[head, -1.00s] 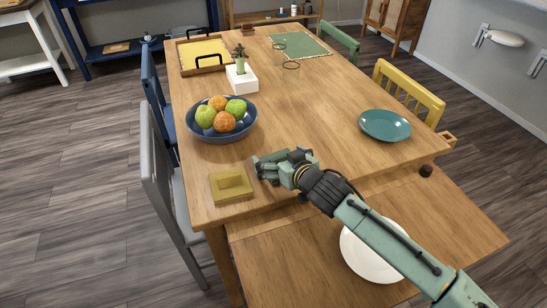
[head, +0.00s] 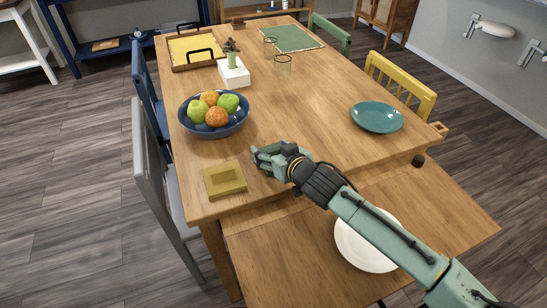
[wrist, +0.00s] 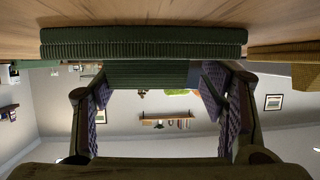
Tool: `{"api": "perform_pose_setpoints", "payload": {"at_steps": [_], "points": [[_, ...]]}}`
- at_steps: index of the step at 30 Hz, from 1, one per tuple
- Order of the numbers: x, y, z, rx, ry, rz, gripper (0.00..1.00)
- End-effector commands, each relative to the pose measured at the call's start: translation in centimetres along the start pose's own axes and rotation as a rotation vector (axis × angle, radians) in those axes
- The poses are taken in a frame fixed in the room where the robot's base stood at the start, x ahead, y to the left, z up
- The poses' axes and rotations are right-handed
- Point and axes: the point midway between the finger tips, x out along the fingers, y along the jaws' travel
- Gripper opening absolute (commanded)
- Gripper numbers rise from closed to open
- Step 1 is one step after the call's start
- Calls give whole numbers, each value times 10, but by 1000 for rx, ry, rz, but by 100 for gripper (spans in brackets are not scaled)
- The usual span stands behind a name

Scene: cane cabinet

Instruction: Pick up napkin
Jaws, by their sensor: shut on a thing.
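A dark green, ribbed, folded piece, apparently the napkin (wrist: 145,42), spans the wrist view and sits across the ends of my fingers. My gripper (wrist: 153,78) has purple-padded fingers on both sides of the green material and is shut on it. The napkin cannot be told apart from the green gripper there. Whether it touches the table is unclear.
The wooden table (head: 300,115) holds a blue fruit bowl (head: 180,125) beyond my gripper, a teal plate (head: 377,117) to the right and a white planter (head: 233,75) farther back. A white plate (head: 355,255) lies below my arm. The middle of the table is clear.

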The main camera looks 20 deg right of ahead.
Motion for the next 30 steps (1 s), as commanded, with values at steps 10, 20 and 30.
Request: {"api": "perform_pose_setpoints", "payload": {"at_steps": [10, 20, 30], "points": [[0, 0, 0, 0, 0, 0, 38], [-12, 0, -29, -5, 2, 1, 38], [-35, 0, -84, -2, 0, 1, 38]]}}
